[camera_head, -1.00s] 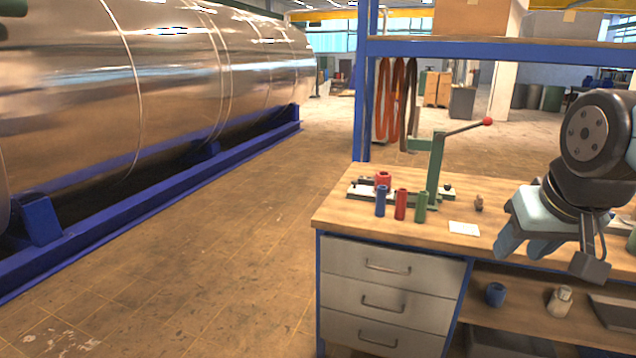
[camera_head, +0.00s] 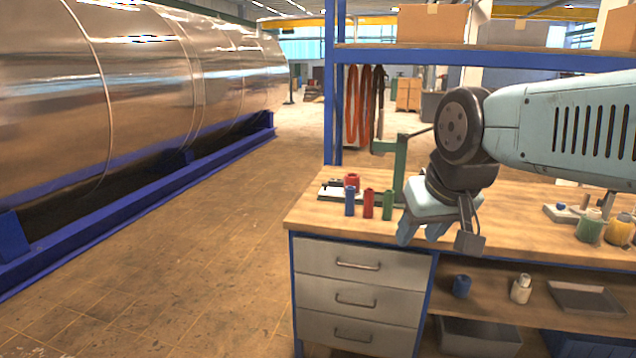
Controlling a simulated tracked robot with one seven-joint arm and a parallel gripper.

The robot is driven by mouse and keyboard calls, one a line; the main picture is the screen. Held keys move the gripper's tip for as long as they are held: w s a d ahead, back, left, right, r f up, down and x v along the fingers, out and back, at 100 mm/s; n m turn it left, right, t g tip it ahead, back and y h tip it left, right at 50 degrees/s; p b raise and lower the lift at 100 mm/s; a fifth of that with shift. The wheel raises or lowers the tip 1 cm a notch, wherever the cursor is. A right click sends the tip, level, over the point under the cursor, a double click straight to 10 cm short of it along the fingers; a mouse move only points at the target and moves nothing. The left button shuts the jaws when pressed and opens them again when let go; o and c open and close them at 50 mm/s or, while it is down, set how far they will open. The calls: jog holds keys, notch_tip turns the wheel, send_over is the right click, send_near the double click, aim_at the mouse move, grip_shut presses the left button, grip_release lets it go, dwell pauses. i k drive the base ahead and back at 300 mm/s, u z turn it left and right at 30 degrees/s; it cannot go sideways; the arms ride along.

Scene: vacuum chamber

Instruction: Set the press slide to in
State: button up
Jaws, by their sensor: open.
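The green press (camera_head: 401,165) stands upright at the back left of the wooden workbench (camera_head: 310,215). Its lever goes up to the right and its end is hidden behind my arm. The press slide (camera_head: 330,189) is a light, low strip at the press's left, with a red part (camera_head: 351,180) on it. Its right part is hidden behind the coloured cylinders, so I cannot tell its exact position. My gripper (camera_head: 420,236) is open and empty, pointing down over the bench, to the right of the press and nearer the camera. It appears apart from everything.
A blue cylinder (camera_head: 350,201), a red cylinder (camera_head: 368,204) and a green cylinder (camera_head: 388,205) stand in front of the slide. Jars (camera_head: 590,227) stand at the bench's right. A blue shelf beam (camera_head: 480,58) crosses above.

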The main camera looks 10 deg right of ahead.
aim_at(325, 189)
jog(key=u, duration=0.05)
jog(key=i, duration=1.65)
jog(key=z, duration=0.1)
